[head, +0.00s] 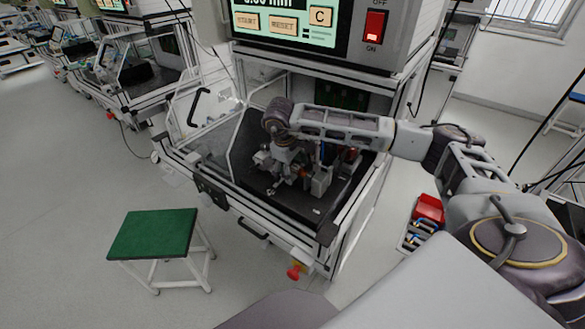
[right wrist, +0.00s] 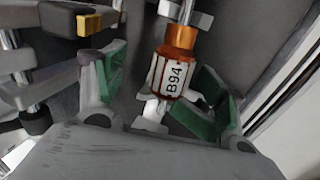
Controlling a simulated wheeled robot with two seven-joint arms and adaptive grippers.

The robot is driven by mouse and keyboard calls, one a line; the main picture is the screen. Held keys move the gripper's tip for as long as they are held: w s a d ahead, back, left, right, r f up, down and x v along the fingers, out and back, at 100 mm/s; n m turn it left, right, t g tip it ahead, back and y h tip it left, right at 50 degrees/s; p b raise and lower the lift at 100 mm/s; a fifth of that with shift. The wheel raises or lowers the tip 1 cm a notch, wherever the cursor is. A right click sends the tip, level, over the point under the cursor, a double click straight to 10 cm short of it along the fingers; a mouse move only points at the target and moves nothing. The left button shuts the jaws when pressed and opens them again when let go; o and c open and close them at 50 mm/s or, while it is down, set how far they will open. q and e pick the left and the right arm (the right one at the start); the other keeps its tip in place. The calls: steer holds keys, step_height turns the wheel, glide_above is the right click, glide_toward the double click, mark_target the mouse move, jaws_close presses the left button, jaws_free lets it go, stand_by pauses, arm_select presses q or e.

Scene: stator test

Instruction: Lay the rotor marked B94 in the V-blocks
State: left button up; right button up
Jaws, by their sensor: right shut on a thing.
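The rotor marked B94 (right wrist: 172,75) has copper-coloured ends, a white label and a pale shaft. In the right wrist view it lies between the green-padded fingers of my right gripper, which is shut on it. In the head view my right gripper (head: 287,172) points down into the test bench, low over its dark bed, and the rotor cannot be made out there. Grey blocks, which look like the V-blocks, show near the shaft at its upper end (right wrist: 187,14) and lower end. I cannot tell whether the shaft touches them. My left gripper is not in view.
The bench's dark bed (head: 255,185) is framed by pale rails, with a screen and a red switch (head: 375,27) above. Fixture parts with a gold fitting (right wrist: 88,20) stand close to the left finger.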

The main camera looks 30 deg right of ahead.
steer(key=shift+v, duration=3.95)
steer(key=shift+r, duration=0.1)
